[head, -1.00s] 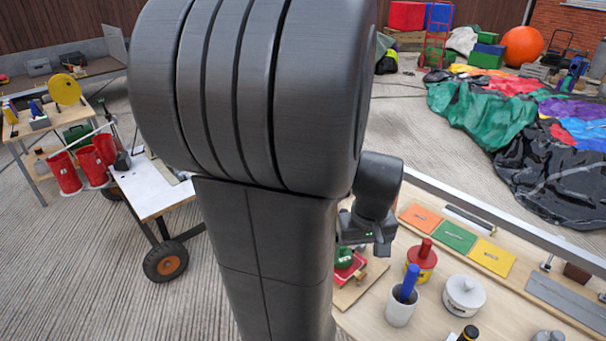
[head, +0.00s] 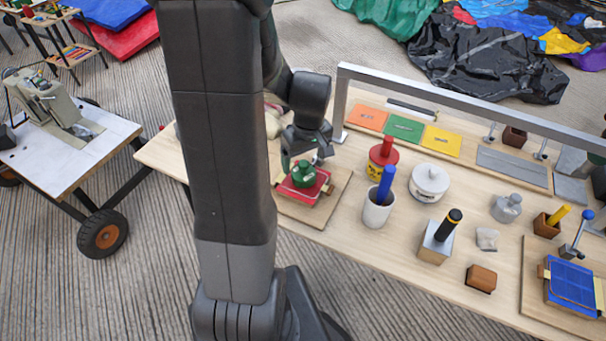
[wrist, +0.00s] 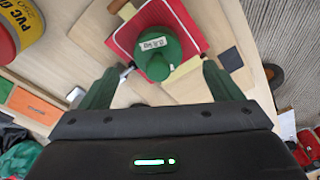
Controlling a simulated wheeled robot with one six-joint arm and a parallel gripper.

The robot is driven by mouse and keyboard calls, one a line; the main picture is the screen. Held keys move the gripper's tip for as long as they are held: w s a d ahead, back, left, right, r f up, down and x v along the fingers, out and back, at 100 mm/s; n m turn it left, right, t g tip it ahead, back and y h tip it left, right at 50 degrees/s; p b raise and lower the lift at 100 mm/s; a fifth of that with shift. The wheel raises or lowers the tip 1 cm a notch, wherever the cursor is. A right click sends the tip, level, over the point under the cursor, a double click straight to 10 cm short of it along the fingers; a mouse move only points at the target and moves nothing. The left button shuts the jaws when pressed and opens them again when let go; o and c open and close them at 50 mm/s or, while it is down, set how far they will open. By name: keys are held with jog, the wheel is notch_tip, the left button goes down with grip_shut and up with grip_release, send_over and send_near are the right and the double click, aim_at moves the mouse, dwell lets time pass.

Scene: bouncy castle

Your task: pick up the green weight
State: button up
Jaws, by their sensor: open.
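The green weight (head: 304,173) is a squat round piece with a narrower top. It sits on a red pad (head: 316,191) on a wooden board near the left end of the table. In the wrist view the green weight (wrist: 157,52) is ahead of my gripper, with a white label on it. My gripper (wrist: 157,84) is open, its two green fingers apart, pointing toward the weight and not touching it. In the head view my gripper (head: 306,158) is just above and behind the weight, and my arm hides part of the table's left end.
A red-lidded yellow tin (head: 381,158), a white cup with a blue handle in it (head: 377,210) and a white lidded pot (head: 429,183) stand right of the board. A grey metal rail (head: 470,103) runs along the table's back. A white-topped cart (head: 60,165) stands left.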

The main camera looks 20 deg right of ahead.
aim_at(304, 163)
jog(key=shift+w+d+f, duration=0.1)
jog(key=shift+w+f, duration=0.1)
jog(key=shift+f, duration=0.8)
jog(key=shift+w+a+f, duration=0.1)
jog(key=shift+w+f, duration=0.1)
jog(key=shift+f, duration=0.75)
jog(key=shift+w+d+f, duration=0.1)
jog(key=shift+w+f, duration=0.1)
jog(key=shift+f, duration=0.8)
jog(key=c, duration=1.4)
jog(key=shift+r, duration=0.15)
jog(key=c, duration=0.4)
